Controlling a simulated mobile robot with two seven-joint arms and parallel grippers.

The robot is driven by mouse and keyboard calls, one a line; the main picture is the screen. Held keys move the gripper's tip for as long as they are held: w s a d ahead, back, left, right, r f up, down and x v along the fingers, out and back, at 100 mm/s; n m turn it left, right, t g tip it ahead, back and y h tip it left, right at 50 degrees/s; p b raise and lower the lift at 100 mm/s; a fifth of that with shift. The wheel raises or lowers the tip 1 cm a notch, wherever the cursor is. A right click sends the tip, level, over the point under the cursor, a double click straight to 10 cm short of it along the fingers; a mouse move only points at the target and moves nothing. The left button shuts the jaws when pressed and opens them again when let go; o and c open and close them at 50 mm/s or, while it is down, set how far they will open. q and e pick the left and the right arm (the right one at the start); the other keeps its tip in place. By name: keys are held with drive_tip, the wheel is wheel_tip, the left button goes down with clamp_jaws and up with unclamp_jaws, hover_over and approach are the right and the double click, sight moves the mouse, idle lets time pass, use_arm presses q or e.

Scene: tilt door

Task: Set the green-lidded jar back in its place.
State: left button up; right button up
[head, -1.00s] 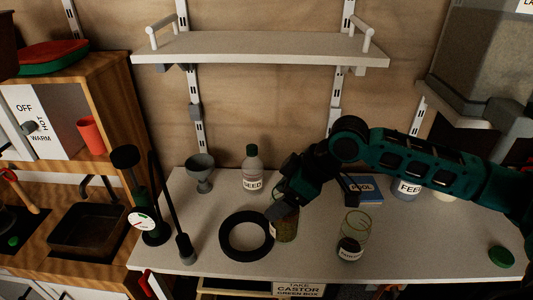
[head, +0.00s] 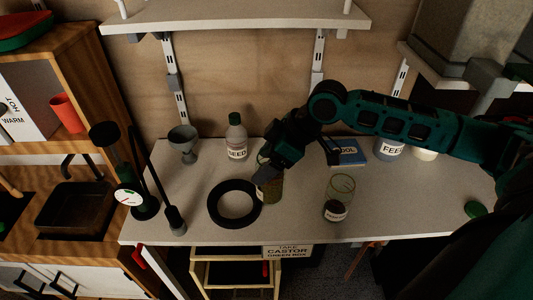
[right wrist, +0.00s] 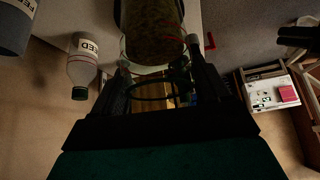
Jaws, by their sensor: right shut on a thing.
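My right gripper (head: 264,177) is shut on a glass jar (head: 271,189) with greenish-brown contents, just right of the black ring on the counter. The right wrist view shows this jar (right wrist: 152,30) between my two fingers (right wrist: 160,65). Its top is largely hidden by the gripper in the head view, so I cannot tell whether it has a lid. I cannot tell if its base touches the counter. A loose green lid (head: 475,209) lies at the counter's right. My left gripper is not in view.
The black ring (head: 212,208) lies flat on the counter (head: 290,226). The SEED bottle (head: 236,140), grey goblet (head: 183,142) and blue box (head: 348,152) stand behind. A white shelf (head: 240,22) hangs above.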

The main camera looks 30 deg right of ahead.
drive_tip(key=shift+f+b, duration=0.9)
drive_tip(key=shift+f, duration=1.85)
drive_tip(key=o, duration=1.5)
drive_tip(key=shift+c, duration=0.2)
drive_tip(key=shift+f, duration=0.1)
drive_tip(key=p+v, duration=0.2)
drive_tip(key=v, duration=1.1)
drive_tip(key=shift+a, duration=0.1)
